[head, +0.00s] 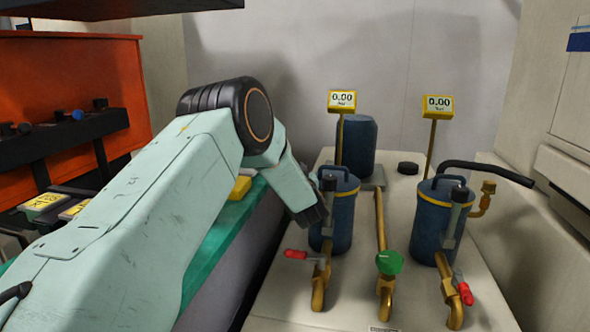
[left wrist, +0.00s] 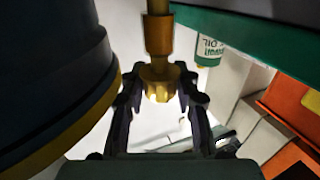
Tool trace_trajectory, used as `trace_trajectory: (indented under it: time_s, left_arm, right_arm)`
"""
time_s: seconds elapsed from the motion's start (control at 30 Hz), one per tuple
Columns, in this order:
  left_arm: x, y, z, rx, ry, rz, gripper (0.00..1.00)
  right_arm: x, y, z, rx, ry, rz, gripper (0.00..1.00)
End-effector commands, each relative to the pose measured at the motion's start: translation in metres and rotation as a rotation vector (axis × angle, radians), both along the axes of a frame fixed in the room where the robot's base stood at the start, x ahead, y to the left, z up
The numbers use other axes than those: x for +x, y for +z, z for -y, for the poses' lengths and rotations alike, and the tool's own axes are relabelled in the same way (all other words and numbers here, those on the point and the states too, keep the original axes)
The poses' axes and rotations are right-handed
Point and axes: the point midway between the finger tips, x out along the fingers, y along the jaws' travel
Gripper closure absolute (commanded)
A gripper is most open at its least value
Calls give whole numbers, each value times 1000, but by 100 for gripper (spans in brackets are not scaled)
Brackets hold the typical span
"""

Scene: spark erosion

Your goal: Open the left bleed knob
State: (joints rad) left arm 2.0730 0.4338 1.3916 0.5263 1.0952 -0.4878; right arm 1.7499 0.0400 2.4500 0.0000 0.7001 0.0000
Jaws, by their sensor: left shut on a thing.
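The left bleed knob (left wrist: 158,86) is a small brass, lobed knob below a brass stem (left wrist: 157,35) in the left wrist view. My left gripper (left wrist: 160,92) has a dark finger on each side of it and is shut on it. In the head view my left gripper (head: 313,214) is at the left side of the left blue canister (head: 341,212); the knob is hidden there. The canister's dark side with its yellow band (left wrist: 95,128) fills the left of the wrist view. My right gripper is in neither view.
Another blue canister (head: 432,222) stands to the right with a black-handled lever (head: 490,168). Red-handled valves and a green knob (head: 390,262) sit on brass pipes in front. Two yellow gauges (head: 342,100) read 0.00. A green-edged bench (head: 222,235) lies at left.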

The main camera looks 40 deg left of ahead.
Motion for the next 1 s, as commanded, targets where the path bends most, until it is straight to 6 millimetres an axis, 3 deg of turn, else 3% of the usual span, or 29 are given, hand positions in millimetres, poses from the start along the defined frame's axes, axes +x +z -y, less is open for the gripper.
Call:
trace_trajectory:
  time_s: [0.27,0.3,0.53,0.83,1.0]
  left_arm:
    - [0,0,0,1,2,1,100]
    - [0,0,0,1,2,1,68]
    - [0,0,0,0,1,0,48]
    - [-1,-1,1,-1,0,-1,48]
    - [-8,-1,11,-2,-1,-3,48]
  right_arm:
    - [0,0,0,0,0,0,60]
    - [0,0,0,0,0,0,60]
    - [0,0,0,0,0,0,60]
    - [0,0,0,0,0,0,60]
    - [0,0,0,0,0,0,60]
